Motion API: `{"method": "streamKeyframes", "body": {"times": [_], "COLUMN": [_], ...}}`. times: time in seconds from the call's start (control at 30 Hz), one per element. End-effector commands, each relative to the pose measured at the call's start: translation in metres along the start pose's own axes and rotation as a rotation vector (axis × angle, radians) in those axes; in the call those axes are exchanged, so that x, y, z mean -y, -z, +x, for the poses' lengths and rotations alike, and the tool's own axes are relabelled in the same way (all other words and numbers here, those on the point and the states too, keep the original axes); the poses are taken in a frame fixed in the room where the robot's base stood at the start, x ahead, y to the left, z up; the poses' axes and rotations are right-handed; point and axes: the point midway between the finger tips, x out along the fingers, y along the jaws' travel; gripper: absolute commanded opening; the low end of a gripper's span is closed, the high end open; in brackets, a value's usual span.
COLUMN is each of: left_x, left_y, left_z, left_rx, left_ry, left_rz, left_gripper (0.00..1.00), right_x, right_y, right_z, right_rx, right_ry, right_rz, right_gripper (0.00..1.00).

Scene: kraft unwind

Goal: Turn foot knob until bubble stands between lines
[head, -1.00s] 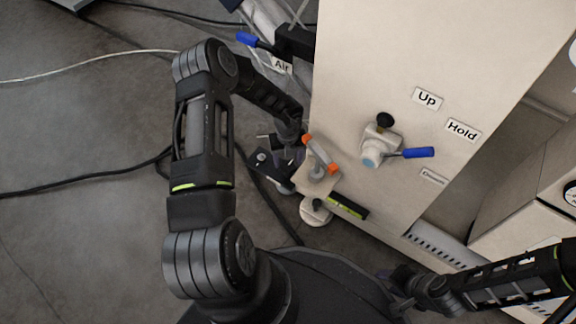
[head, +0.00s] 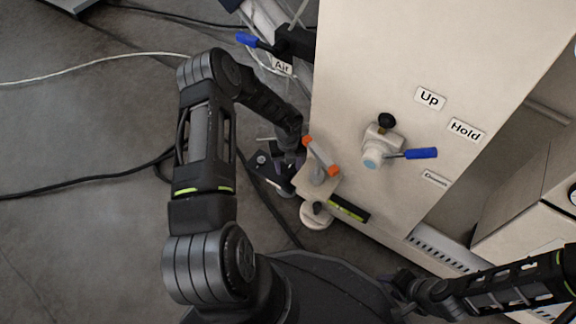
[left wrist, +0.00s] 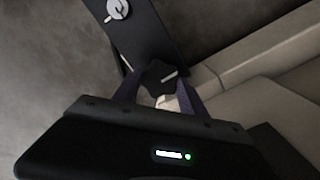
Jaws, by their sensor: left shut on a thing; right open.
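My left gripper (head: 288,160) is low beside the left side of the beige machine. In the left wrist view its two fingers (left wrist: 158,92) are shut on a dark lobed knob (left wrist: 158,76), next to a dark plate (left wrist: 148,32). In the head view that knob is hidden by the gripper and arm. A yellow-green level (head: 348,208) lies at the machine's base, right of a pale round foot (head: 315,219). Its bubble and lines are too small to read. My right gripper (head: 398,288) is at the lower right, open and away from the machine's foot; its fingers are hard to make out.
A bar with orange ends (head: 320,157) stands on a beige bracket close to my left gripper. A valve with a blue lever (head: 420,153) sits on the panel by the Up and Hold labels. Black cables (head: 95,182) cross the open floor at left.

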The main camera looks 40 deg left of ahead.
Motion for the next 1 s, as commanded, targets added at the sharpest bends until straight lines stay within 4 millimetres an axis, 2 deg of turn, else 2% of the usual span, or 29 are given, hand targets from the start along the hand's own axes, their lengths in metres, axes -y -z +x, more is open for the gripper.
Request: {"method": "streamKeyframes", "body": {"times": [0.13,0.27,0.37,0.53,0.7,0.93,0.97,1.0], "left_x": [0.000,0.000,0.000,0.000,0.000,0.000,0.000,0.000], "left_y": [0.000,0.000,0.001,0.001,0.000,0.000,0.000,0.000], "left_z": [0.000,-0.003,-0.006,-0.005,-0.001,0.000,0.000,0.000], "left_rx": [0.000,-0.001,-0.003,-0.003,0.000,0.000,0.000,0.000], "left_ry": [0.000,0.000,0.000,0.002,0.000,0.000,0.000,0.000], "left_rz": [0.000,0.023,0.099,0.326,0.439,0.439,0.439,0.439], "left_gripper": [0.09,0.09,0.09,0.09,0.09,0.09,0.51,0.54], "right_x": [0.000,0.002,0.007,0.014,0.014,0.014,0.014,0.014], "right_y": [0.000,0.000,-0.001,-0.003,-0.004,-0.004,-0.004,-0.004], "right_z": [0.000,-0.006,-0.018,-0.041,-0.043,-0.042,-0.042,-0.042], "right_rx": [0.000,0.001,0.003,0.012,0.016,0.017,0.017,0.017], "right_ry": [0.000,-0.001,-0.002,-0.003,-0.003,-0.003,-0.003,-0.003], "right_rz": [0.000,0.000,-0.002,-0.003,-0.004,-0.003,-0.003,-0.003], "right_gripper": [0.41,0.41,0.41,0.41,0.41,0.41,0.41,0.41]}}
